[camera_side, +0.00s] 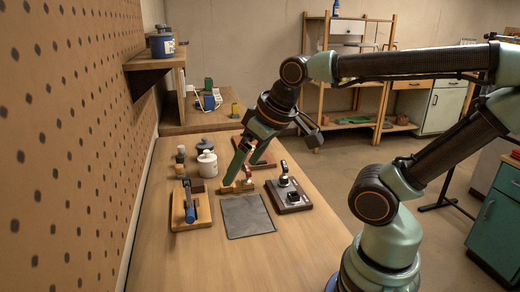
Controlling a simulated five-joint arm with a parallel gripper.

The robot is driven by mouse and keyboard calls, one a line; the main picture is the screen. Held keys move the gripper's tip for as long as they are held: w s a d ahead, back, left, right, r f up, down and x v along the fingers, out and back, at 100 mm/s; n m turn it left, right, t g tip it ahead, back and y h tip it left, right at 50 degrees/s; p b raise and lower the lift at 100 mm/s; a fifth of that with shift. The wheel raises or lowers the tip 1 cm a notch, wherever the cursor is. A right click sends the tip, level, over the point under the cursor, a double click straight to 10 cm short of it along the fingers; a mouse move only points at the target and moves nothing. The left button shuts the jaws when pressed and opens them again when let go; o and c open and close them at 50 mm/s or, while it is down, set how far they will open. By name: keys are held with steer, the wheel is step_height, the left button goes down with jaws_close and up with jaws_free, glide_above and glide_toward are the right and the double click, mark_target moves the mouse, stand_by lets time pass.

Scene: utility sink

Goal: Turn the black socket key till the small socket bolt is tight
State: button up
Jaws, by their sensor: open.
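My gripper (241,173) points down over the bench, its two green fingers apart. It is in front of a reddish-brown board and above a small wooden block with a copper-coloured piece. A dark brown board (304,205) to the right carries a small black part (292,196) and a pale, upright metal fitting with a dark top (284,172). The black socket key and the small socket bolt are too small to tell apart for sure; these parts on the dark board may be them. I see nothing held between the fingers.
A grey mat (247,215) lies in front of the gripper. A wooden board (203,219) with a blue-handled tool (189,205) lies to the left. A white jar (207,163) and small bottles stand behind it. The bench front is clear. A pegboard wall (70,130) bounds the left.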

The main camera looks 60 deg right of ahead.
stand_by(0.4)
steer(key=m+g, duration=0.6)
steer(key=m, duration=2.2)
glide_above(284, 176)
steer(key=f, duration=0.8)
steer(key=shift+a+f, duration=0.35)
steer(key=shift+f, duration=0.05)
steer(key=shift+d+f+m, duration=0.2)
steer(key=shift+f+m, duration=0.05)
steer(key=shift+m, duration=0.15)
steer(key=shift+s+f, duration=0.1)
steer(key=shift+f, duration=0.15)
step_height(284, 176, down, 11)
steer(key=shift+f, duration=0.2)
steer(key=shift+c, duration=0.3)
